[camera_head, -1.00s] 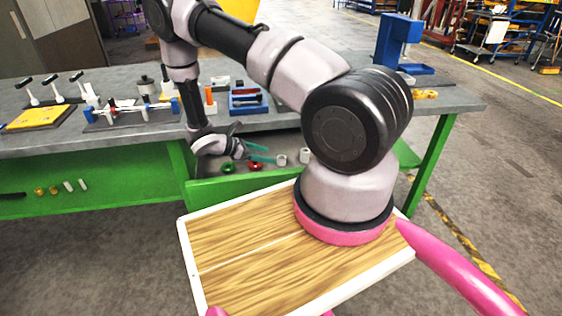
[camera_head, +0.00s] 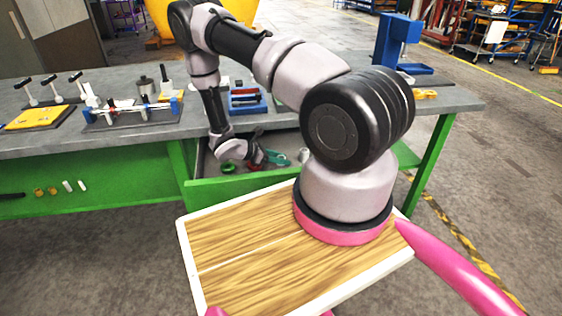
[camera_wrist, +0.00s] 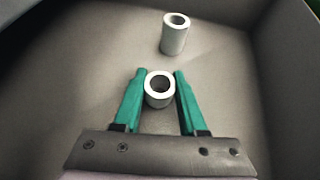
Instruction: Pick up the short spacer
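The short spacer (camera_wrist: 159,101), a pale grey hollow cylinder, stands upright on the drawer floor in the wrist view. My gripper (camera_wrist: 159,72) is open, with one teal finger on each side of it and a thin gap at each side. A taller pale spacer (camera_wrist: 174,40) stands just beyond the fingertips; it also shows in the head view (camera_head: 303,155). In the head view my gripper (camera_head: 277,158) reaches down into the open drawer, and the short spacer is hidden or too small to make out there.
The green drawer (camera_head: 235,190) is open, its walls close around my gripper. The workbench (camera_head: 150,140) above carries a blue tray (camera_head: 246,102) and a fixture with blue ends (camera_head: 132,112).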

